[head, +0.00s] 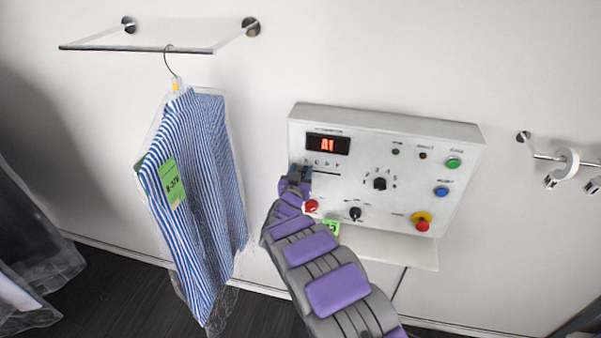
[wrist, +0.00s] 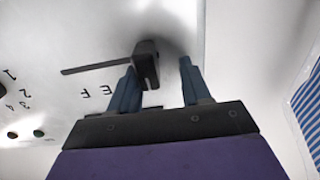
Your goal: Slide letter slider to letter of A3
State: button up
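The control panel (head: 445,165) is a pale box on the wall, and its red display (head: 327,144) reads "A1". The letter slider's dark knob (wrist: 147,60) stands at the right end of its slot (wrist: 95,68) in the wrist view, which sees the panel upside down. That end is the left end in the head view, where my gripper hides the knob. My gripper (head: 299,174) is at the slot's left end. In the wrist view its blue fingers (wrist: 160,72) are apart, with the knob between them, close to or touching the left finger. The dark number knob (head: 380,184) is right of the slot.
A red button (head: 311,206), a black knob (head: 355,214), a green button (head: 453,163), a blue button (head: 441,191) and a red-and-yellow stop button (head: 422,221) are nearby. A bagged striped shirt (head: 198,170) hangs left of my arm. A shelf (head: 400,249) juts below the panel.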

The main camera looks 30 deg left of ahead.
jog(key=shift+d, duration=0.15)
jog(key=shift+d, duration=0.1)
jog(key=v, duration=1.7)
jog(key=shift+f+b, duration=0.2)
jog(key=shift+b, duration=0.25)
jog(key=shift+s, duration=0.1)
